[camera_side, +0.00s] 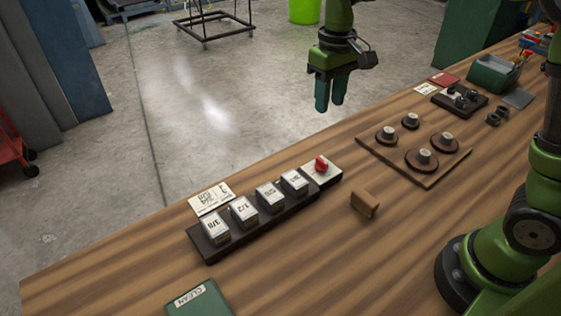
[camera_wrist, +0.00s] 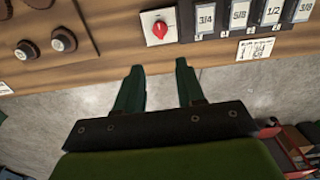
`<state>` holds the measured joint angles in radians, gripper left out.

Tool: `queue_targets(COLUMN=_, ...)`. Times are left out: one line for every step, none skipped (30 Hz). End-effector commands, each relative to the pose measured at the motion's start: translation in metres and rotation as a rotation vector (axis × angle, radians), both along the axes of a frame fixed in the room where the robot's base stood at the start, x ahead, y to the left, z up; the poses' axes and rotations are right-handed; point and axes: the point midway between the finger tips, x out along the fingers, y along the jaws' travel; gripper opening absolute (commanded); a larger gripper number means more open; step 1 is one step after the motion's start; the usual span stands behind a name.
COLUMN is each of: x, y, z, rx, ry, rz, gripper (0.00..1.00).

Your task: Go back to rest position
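My gripper (camera_side: 330,104) hangs with its dark green fingers pointing down, past the far edge of the wooden bench (camera_side: 130,262). In the side view it appears above the grey floor, clear of everything on the bench. In the wrist view my gripper (camera_wrist: 158,68) shows two fingers well apart with nothing between them. They point toward the bench edge, near the white box with a red knob (camera_wrist: 159,28). No rest position is marked in either view.
A dark rack (camera_side: 208,257) holds several labelled blocks, beside the red-knobbed box (camera_side: 333,178). A small wooden block (camera_side: 365,204) lies nearby. A board (camera_side: 389,156) carries several round knobs. A green "CLEAN" mat (camera_side: 200,304) lies in front. Open floor (camera_side: 240,100) extends behind the bench.

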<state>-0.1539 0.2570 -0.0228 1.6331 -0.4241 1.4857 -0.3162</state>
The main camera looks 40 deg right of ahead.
Motion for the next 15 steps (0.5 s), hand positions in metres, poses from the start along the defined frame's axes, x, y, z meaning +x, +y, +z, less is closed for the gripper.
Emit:
queue_targets(x=0.0, y=0.0, z=0.0033, rx=0.0, ry=-0.001, rz=0.0, gripper=0.38)
queue_targets(x=0.0, y=-0.0001, z=0.0046, rx=0.0, ry=0.0, rz=0.001, gripper=0.38)
queue_targets(x=-0.0001, y=-0.0001, z=0.0057, rx=-0.001, ry=0.0, rz=0.001, gripper=0.38)
queue_targets(x=-0.0002, y=-0.0002, z=0.0063, rx=-0.001, ry=0.0, rz=0.001, gripper=0.38)
queue_targets(x=-0.0003, y=-0.0002, z=0.0066, rx=-0.001, ry=0.0, rz=0.001, gripper=0.38)
queue_targets(x=-0.0003, y=-0.0002, z=0.0068, rx=-0.001, ry=0.001, rz=0.001, gripper=0.38)
queue_targets(x=-0.0003, y=-0.0002, z=0.0068, rx=-0.001, ry=0.001, rz=0.001, gripper=0.38)
queue_targets(x=-0.0003, y=-0.0001, z=0.0067, rx=-0.001, ry=0.001, rz=0.001, gripper=0.38)
queue_targets(x=-0.0003, y=-0.0001, z=0.0066, rx=-0.001, ry=0.001, rz=0.001, gripper=0.38)
queue_targets(x=-0.0003, y=-0.0001, z=0.0066, rx=0.0, ry=0.001, rz=0.0, gripper=0.38)
queue_targets(x=-0.0002, y=-0.0001, z=0.0066, rx=0.0, ry=0.0, rz=0.0, gripper=0.38)
queue_targets(x=-0.0002, y=-0.0001, z=0.0065, rx=0.0, ry=0.0, rz=-0.001, gripper=0.38)
queue_targets(x=0.0001, y=-0.0002, z=0.0065, rx=-0.001, ry=-0.001, rz=-0.004, gripper=0.38)
queue_targets(x=0.0014, y=-0.0005, z=0.0064, rx=-0.002, ry=-0.008, rz=-0.007, gripper=0.38)
queue_targets(x=0.0026, y=0.0, z=0.0047, rx=0.0, ry=-0.015, rz=-0.014, gripper=0.38)
